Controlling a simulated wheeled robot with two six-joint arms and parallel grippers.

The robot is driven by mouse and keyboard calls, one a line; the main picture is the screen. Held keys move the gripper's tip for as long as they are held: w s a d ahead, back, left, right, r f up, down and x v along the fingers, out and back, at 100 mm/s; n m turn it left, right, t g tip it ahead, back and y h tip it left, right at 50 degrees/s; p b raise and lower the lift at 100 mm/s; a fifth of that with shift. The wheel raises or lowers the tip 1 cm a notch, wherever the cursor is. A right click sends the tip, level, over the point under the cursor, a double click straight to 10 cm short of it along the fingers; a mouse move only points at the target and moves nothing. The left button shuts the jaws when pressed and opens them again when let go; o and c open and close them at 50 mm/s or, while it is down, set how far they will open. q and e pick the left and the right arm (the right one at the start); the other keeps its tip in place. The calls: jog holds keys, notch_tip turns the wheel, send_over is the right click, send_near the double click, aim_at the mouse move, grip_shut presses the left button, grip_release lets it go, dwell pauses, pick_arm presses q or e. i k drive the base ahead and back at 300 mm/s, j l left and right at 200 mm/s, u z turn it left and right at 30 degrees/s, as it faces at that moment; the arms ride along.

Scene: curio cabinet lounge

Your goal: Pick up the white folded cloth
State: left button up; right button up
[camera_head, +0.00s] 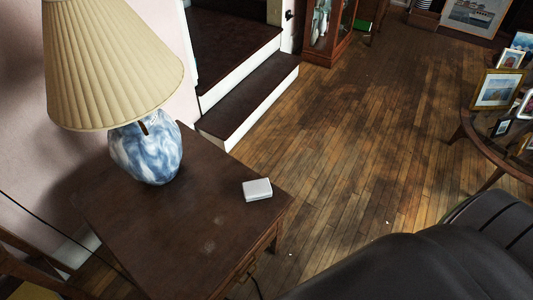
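A small white folded cloth (257,189) lies flat on the dark wooden side table (190,245), near its right edge. It looks like a neat rectangular block. Nothing touches it and its top is clear. Neither of my grippers shows in the head view.
A table lamp with a pleated cream shade (112,65) and a blue-white marbled base (147,152) stands behind and left of the cloth. A black leather seat (420,265) is at lower right. Dark steps (245,100) rise behind. A round table (485,140) holds framed pictures. Wooden floor (345,150) is open between.

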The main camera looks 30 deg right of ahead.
aim_at(259, 189)
jog(key=z, duration=0.75)
